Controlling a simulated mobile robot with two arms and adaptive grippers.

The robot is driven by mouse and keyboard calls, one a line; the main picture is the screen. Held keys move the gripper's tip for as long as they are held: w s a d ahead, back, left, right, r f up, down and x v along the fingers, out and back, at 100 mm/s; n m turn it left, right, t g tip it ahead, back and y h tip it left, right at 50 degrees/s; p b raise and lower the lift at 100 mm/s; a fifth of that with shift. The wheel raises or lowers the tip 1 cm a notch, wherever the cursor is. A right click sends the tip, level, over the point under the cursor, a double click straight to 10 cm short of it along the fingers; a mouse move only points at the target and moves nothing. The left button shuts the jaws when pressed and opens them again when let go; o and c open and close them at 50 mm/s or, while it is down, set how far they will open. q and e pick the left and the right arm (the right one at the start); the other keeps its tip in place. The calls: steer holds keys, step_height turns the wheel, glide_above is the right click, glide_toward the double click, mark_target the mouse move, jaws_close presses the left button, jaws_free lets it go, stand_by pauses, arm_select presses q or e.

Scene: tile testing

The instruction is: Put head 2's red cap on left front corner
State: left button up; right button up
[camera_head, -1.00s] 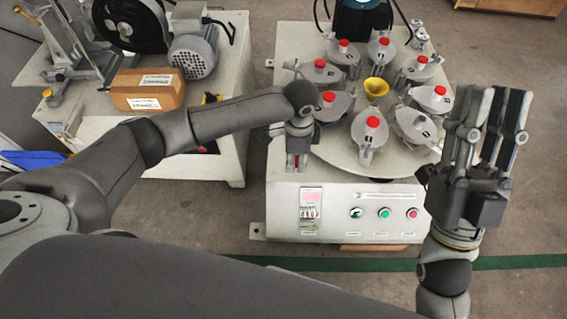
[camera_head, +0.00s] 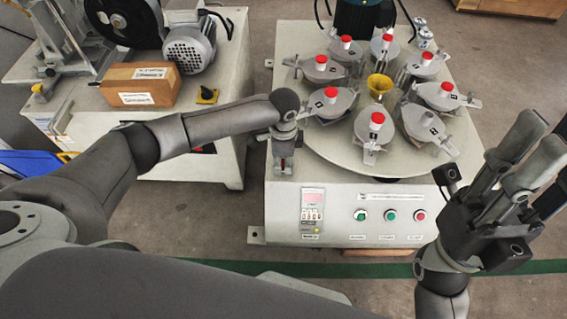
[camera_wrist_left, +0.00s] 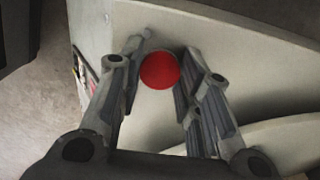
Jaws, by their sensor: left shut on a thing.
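My left gripper (camera_head: 283,163) points down over the left front corner of the white machine (camera_head: 330,178). It is shut on a red cap (camera_wrist_left: 160,70), which shows between its fingers in the left wrist view. In the head view the cap is a small red patch low between the fingers (camera_head: 283,162). Whether it touches the top is unclear. A head (camera_head: 424,124) at the right front of the round plate shows no red cap; its number is too small to read. My right gripper (camera_head: 530,165) is open and empty at the right.
Several other heads with red caps, such as the front one (camera_head: 377,119), ring a yellow funnel (camera_head: 379,84). A front panel carries buttons (camera_head: 390,215). A side bench at left holds a brown box (camera_head: 140,84) and a motor (camera_head: 190,48).

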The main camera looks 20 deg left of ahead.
arm_select(q)
steer(key=shift+f, duration=0.15)
steer(key=o, duration=0.6)
steer(key=shift+o, duration=0.2)
